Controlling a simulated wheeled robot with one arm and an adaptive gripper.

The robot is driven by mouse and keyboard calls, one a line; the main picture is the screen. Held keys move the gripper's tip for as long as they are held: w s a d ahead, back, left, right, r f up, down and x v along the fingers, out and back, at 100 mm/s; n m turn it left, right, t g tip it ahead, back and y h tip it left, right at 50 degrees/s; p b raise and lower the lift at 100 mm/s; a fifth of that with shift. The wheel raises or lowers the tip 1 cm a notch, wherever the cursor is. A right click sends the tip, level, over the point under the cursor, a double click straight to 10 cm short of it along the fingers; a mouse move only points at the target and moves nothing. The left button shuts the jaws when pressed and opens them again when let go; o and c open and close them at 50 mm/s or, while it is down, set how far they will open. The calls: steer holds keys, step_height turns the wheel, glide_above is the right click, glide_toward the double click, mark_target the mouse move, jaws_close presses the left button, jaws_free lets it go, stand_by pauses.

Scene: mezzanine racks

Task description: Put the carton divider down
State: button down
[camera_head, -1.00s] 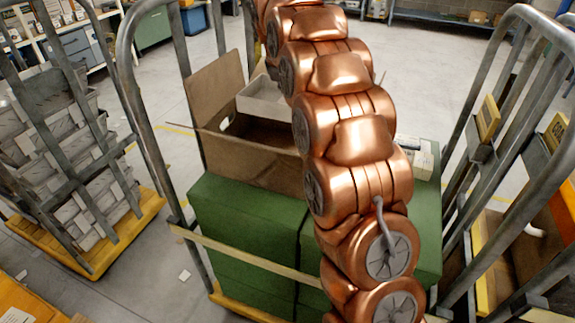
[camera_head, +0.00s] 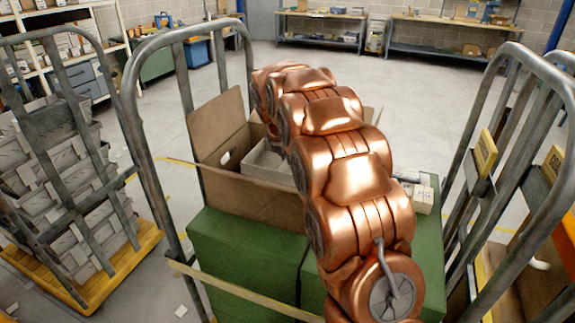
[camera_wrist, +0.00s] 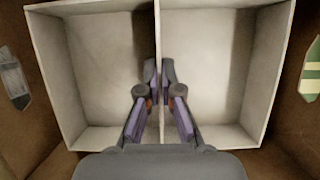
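The carton divider (camera_head: 268,172) is a pale, two-compartment insert sitting low inside an open brown cardboard box (camera_head: 255,197), partly hidden by my copper arm. In the wrist view the divider (camera_wrist: 215,60) fills most of the picture, with brown box walls (camera_wrist: 18,130) around it. My gripper (camera_wrist: 159,72) has one finger on each side of the divider's middle wall, closed on it. My gripper is hidden behind my arm in the head view. Whether the divider touches the box floor cannot be told.
The box stands on green cartons (camera_head: 245,250) in a metal roll cage (camera_head: 150,165) with a strap across the front. A small white box (camera_head: 418,195) lies at the right. Another cage with grey crates (camera_head: 75,180) stands left. Benches (camera_head: 320,30) line the back wall.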

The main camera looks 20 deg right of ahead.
mark_target(288, 168)
steer(key=shift+f+p, duration=0.35)
steer(key=shift+f, duration=1.2)
steer(key=shift+f, duration=0.65)
steer(key=c, duration=1.3)
jaws_free()
steer(key=shift+r, duration=0.6)
steer(key=b+v, duration=0.2)
steer(key=v, duration=1)
